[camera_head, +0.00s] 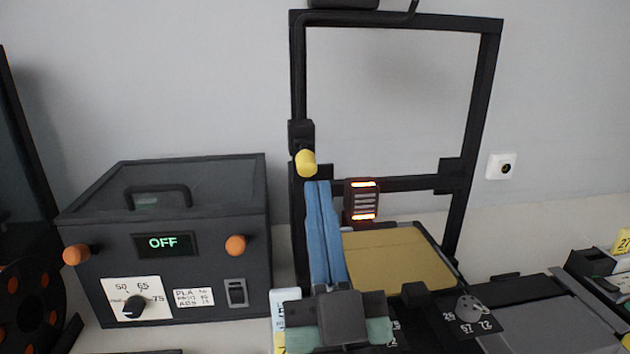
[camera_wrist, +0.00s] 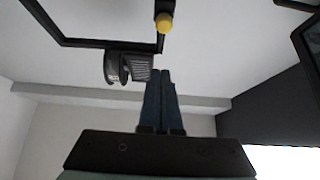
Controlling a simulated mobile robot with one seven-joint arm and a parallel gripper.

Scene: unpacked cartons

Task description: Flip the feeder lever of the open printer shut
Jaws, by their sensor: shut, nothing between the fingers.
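The open printer (camera_head: 481,110) is a black gantry frame with a tan bed (camera_head: 400,262) and a print head (camera_head: 362,201) with glowing orange bars. On its left upright is a black feeder block (camera_head: 301,134) with the yellow-tipped feeder lever (camera_head: 306,163) just below it. The yellow tip also shows at the top of the wrist view (camera_wrist: 164,23). My gripper (camera_head: 318,184) has long blue fingers, pressed together and empty. Its tips (camera_wrist: 161,73) appear just below the yellow tip, with a small gap in the wrist view. I cannot tell the depth between them.
A dark box (camera_head: 188,280) with an OFF display and orange knobs stands to the left. A dark panel with a dial (camera_head: 467,312) is at front right, with another device (camera_head: 600,275) beyond. A socket (camera_head: 501,166) is on the wall. The gantry's upper opening is clear.

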